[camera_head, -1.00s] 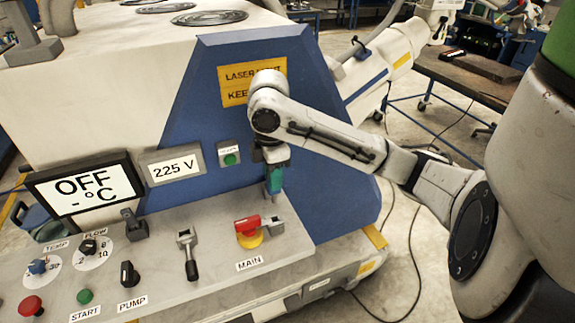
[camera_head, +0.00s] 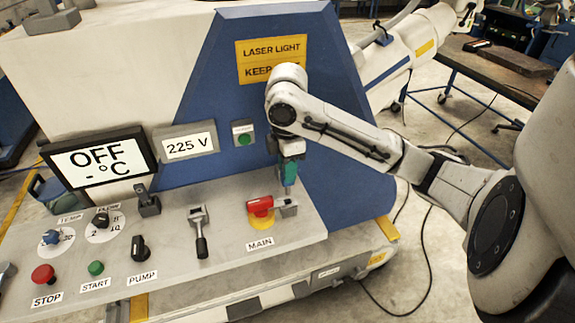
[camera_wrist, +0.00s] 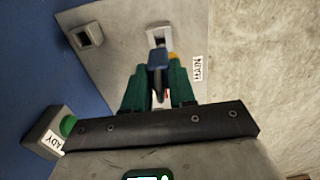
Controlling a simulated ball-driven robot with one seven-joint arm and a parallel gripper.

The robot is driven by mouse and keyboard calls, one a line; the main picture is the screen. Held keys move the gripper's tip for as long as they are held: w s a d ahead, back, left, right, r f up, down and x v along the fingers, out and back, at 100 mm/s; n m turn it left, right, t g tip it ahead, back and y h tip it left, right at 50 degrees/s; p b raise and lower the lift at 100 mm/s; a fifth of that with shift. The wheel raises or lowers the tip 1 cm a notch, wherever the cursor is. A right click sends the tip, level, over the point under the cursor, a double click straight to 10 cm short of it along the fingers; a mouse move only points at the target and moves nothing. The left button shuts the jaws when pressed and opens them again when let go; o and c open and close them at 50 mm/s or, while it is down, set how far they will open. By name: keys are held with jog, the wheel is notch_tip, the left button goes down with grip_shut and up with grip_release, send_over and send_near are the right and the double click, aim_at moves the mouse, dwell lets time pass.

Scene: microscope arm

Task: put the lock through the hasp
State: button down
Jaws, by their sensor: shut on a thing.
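My gripper (camera_head: 288,174) points down just above the right end of the grey panel, beside the red MAIN switch (camera_head: 260,205) on its yellow base. In the wrist view my gripper (camera_wrist: 158,88) has its green fingers shut on a dark blue, narrow piece, seemingly the lock (camera_wrist: 157,60). A small grey bracket, likely the hasp (camera_head: 287,207), stands right of the red switch, below my fingertips. It also shows in the wrist view (camera_wrist: 158,32) just beyond the held piece. I cannot tell whether the lock touches or passes through it.
The panel (camera_head: 180,265) carries a black-handled lever (camera_head: 200,235), several knobs and buttons, and an OFF display (camera_head: 98,160). The blue machine wall (camera_head: 335,170) rises close behind my gripper. Open floor lies to the right.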

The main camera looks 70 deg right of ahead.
aim_at(288, 194)
jog(key=shift+f+b, duration=0.5)
jog(key=shift+f, duration=0.5)
jog(key=shift+p, duration=0.5)
dwell(0.9)
jog(key=shift+f+b, duration=1.95)
jog(key=shift+f, duration=0.5)
jog(key=c, duration=0.8)
grip_release()
jog(key=shift+c, duration=0.2)
jog(key=shift+r, duration=0.1)
notch_tip(288, 194, up, 11)
jog(key=shift+f+p, duration=0.15)
jog(key=shift+p, duration=0.5)
